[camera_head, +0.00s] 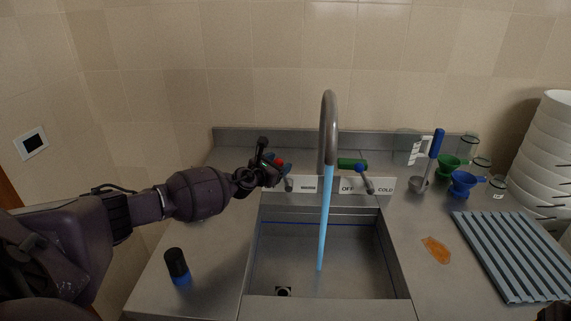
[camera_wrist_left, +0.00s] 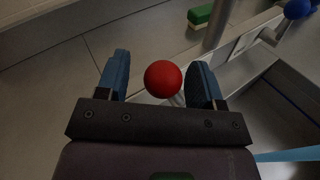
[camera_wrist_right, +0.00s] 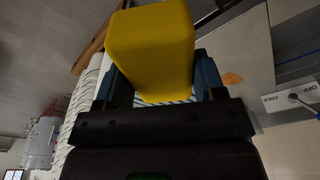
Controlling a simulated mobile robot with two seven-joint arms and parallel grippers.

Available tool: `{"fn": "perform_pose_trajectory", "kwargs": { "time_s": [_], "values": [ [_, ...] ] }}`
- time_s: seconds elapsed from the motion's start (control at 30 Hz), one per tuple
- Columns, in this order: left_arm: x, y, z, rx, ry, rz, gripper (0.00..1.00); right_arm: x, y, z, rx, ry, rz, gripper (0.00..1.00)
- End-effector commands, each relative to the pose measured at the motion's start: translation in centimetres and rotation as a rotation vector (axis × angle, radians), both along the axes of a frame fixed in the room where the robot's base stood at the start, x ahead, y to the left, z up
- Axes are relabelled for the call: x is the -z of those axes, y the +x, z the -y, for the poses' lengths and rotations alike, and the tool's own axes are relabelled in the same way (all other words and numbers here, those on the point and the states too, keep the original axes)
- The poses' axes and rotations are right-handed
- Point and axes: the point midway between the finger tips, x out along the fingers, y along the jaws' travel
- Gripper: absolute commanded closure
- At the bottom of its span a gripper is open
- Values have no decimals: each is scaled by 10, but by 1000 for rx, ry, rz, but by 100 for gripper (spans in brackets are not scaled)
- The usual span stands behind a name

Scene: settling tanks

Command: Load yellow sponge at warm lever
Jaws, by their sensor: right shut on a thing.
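The warm lever's red ball knob (camera_head: 279,162) is left of the faucet. My left gripper (camera_head: 275,172) is at it; in the left wrist view the red knob (camera_wrist_left: 163,79) sits between the two open fingers (camera_wrist_left: 160,84), with gaps on both sides. The yellow sponge (camera_wrist_right: 150,50) is held between the fingers of my right gripper (camera_wrist_right: 157,88) in the right wrist view. The sponge does not show in the head view. Blue water (camera_head: 325,220) runs from the grey faucet (camera_head: 329,110) into the sink (camera_head: 300,245).
The blue-knobbed cold lever (camera_head: 361,170) is right of the faucet, with a green sponge (camera_head: 350,163) behind. A dark bottle (camera_head: 177,264) stands left of the sink. Right are an orange piece (camera_head: 436,249), ribbed rack (camera_head: 512,255), funnels (camera_head: 462,184) and stacked white bowls (camera_head: 546,150).

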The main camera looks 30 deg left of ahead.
Motion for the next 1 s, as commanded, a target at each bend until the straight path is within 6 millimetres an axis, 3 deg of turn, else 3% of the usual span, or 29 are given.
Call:
{"fn": "perform_pose_trajectory", "kwargs": {
  "time_s": [0.37, 1.0],
  "values": [
    [-3, -10, 0, 3, -2, 1, 39, -4, 0, 0, 0, 0, 1, 56],
    [-12, -107, -2, 1, -2, 0, 39, -10, 0, 0, 0, 0, 1, 56]
  ]
}}
